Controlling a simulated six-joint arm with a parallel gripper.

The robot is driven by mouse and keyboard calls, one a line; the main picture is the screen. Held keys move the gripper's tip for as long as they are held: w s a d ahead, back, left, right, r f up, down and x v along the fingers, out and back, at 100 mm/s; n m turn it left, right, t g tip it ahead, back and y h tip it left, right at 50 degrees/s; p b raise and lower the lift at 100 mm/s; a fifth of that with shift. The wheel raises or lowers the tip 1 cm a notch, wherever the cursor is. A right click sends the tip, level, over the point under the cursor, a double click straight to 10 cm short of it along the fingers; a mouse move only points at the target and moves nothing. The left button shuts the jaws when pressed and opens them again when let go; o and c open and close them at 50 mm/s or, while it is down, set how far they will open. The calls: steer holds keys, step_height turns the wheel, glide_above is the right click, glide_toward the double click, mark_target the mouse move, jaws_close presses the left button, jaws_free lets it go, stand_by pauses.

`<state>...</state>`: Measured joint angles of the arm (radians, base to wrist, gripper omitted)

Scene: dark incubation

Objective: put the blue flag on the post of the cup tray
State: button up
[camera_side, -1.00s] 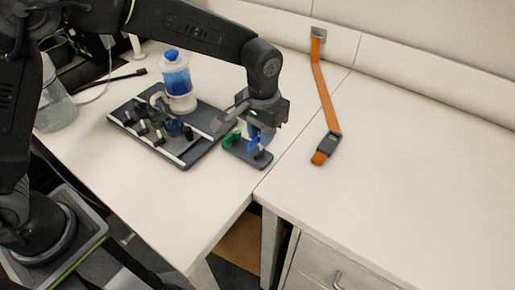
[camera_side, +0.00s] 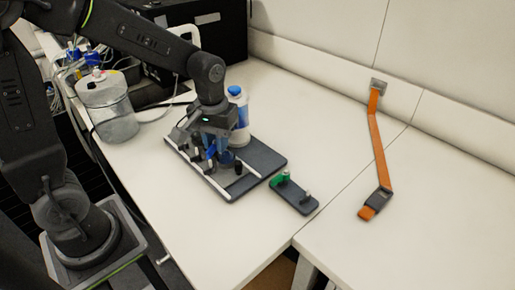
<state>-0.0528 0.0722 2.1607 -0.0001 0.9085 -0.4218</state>
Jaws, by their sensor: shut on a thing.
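My gripper (camera_side: 216,150) is shut on the blue flag (camera_side: 210,152) and holds it over the cup tray. The flag is small and partly hidden by the fingers. The cup tray (camera_side: 265,161) is a dark board with pale strips and several small dark cups, lying on the white bench. My gripper and arm hide part of the tray. I cannot make out its post clearly, nor whether the flag touches it. A small dark flag stand (camera_side: 296,195) lies right of the tray, with a green flag (camera_side: 281,179) at one end and a bare peg at the other.
A bottle with a blue cap (camera_side: 238,113) stands close behind my gripper. A clear jar (camera_side: 107,112) with tubing stands at the left. An orange strap (camera_side: 378,150) with a dark buckle lies at the right. The bench at front right is clear.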

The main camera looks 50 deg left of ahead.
mark_target(208, 151)
steer(key=shift+s+a+f+n, duration=0.1)
steer(key=shift+s+a+n, duration=0.2)
steer(key=shift+s+a, duration=0.45)
steer(key=shift+s+f, duration=0.1)
steer(key=shift+f, duration=1.35)
steer(key=shift+f, duration=1.1)
stand_by(0.4)
steer(key=o, duration=0.8)
steer(key=shift+c, duration=0.7)
